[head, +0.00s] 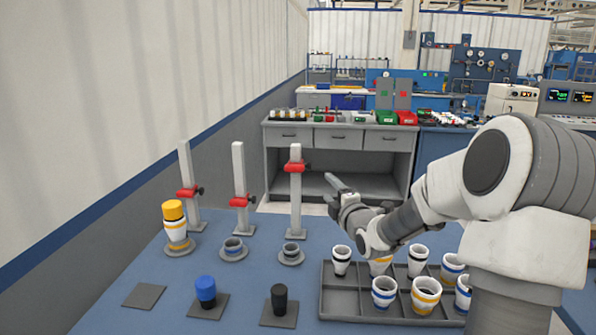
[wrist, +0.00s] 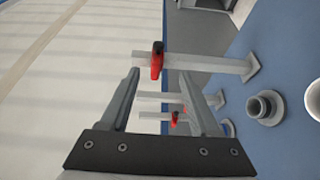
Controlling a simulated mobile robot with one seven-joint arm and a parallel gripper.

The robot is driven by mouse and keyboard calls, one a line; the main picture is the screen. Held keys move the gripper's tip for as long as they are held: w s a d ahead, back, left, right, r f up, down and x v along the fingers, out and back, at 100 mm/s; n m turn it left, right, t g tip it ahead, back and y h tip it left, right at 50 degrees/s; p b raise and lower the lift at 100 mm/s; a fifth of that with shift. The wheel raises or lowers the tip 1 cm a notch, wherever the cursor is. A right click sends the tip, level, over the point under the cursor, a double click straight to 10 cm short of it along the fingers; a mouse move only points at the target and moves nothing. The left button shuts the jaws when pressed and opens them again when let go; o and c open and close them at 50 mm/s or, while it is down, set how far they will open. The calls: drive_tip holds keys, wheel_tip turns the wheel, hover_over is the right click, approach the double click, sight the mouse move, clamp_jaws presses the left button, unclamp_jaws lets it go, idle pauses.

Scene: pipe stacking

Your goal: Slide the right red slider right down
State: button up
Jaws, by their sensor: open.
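Three grey posts stand at the back left of the blue table, each with a red slider. The right red slider (head: 295,167) sits high on the right post (head: 296,205), with a dark knob on its right. The middle slider (head: 240,201) and left slider (head: 187,192) sit lower. My gripper (head: 333,182) is to the right of the right slider, a little lower in the picture. In the wrist view my open gripper (wrist: 159,71) has the near red slider (wrist: 156,66) showing between its fingertips; contact cannot be told.
Stacked cups with a yellow top (head: 174,225) stand by the left post. Low ring-like pieces (head: 233,246) sit before the other posts. Blue (head: 205,288) and black (head: 279,298) cups stand on front pads. A divided tray (head: 340,301) with several cups lies under my arm.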

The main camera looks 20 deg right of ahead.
sight(310, 165)
drive_tip(key=w, duration=1.7)
drive_tip(key=shift+w, duration=0.2)
drive_tip(key=shift+d, duration=0.1)
clamp_jaws()
drive_tip(key=shift+r, duration=0.1)
idle(0.8)
